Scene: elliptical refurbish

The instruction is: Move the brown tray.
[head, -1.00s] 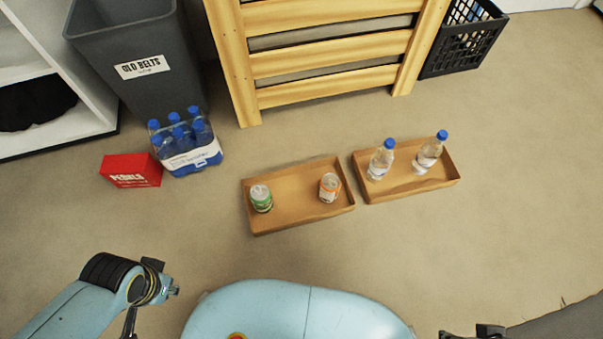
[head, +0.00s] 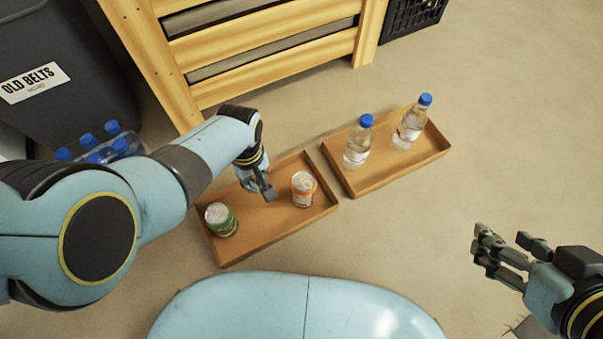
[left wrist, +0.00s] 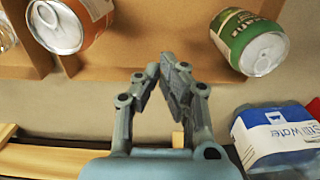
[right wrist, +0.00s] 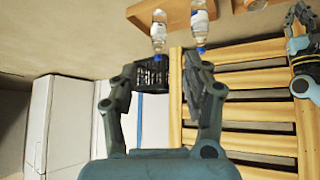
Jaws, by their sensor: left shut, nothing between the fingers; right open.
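Two brown trays lie on the floor. The left brown tray (head: 258,218) holds a green can (head: 221,219) and an orange can (head: 303,189). The right brown tray (head: 385,166) holds two clear bottles with blue caps, a left one (head: 357,144) and a right one (head: 411,123). My left gripper (head: 268,193) is shut and empty, by the far side of the left tray. In the left wrist view its fingertips (left wrist: 165,68) are close together, near the tray's edge (left wrist: 130,62); I cannot tell whether they touch. My right gripper (head: 508,247) is open and empty, well right of the trays.
A wooden slatted crate (head: 265,45) stands behind the trays. A grey bin (head: 65,100) and a water bottle pack (left wrist: 275,135) are at the left. A black crate (head: 412,14) is at the back. The floor right of the trays is clear.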

